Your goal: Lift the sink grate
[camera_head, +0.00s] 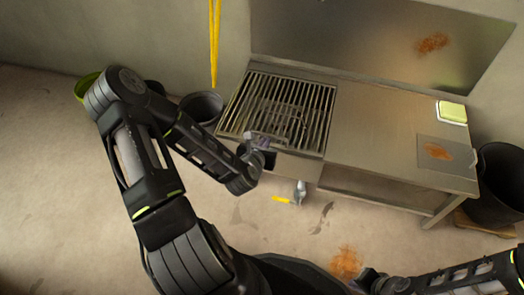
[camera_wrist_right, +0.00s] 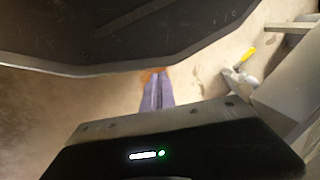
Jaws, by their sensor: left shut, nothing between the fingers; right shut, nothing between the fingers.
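The sink grate (camera_head: 318,104), a set of parallel metal bars in a frame, lies flat over the sink at the left end of the steel counter. My left gripper (camera_head: 259,140) is shut and empty at the grate's front edge, left of its middle. Whether its fingers touch the bars cannot be told. My right gripper (camera_head: 364,277) is low at the bottom of the head view, far from the grate. In the right wrist view its purple-grey fingers (camera_wrist_right: 154,92) are together with nothing between them.
The steel counter (camera_head: 372,130) is mostly clear right of the grate. A yellow-green sponge (camera_head: 452,111) sits at its right end. A drain valve with a yellow handle (camera_head: 283,200) hangs below. Black bins (camera_head: 203,106) (camera_head: 502,180) stand at both sides. A brown stain (camera_head: 346,262) marks the floor.

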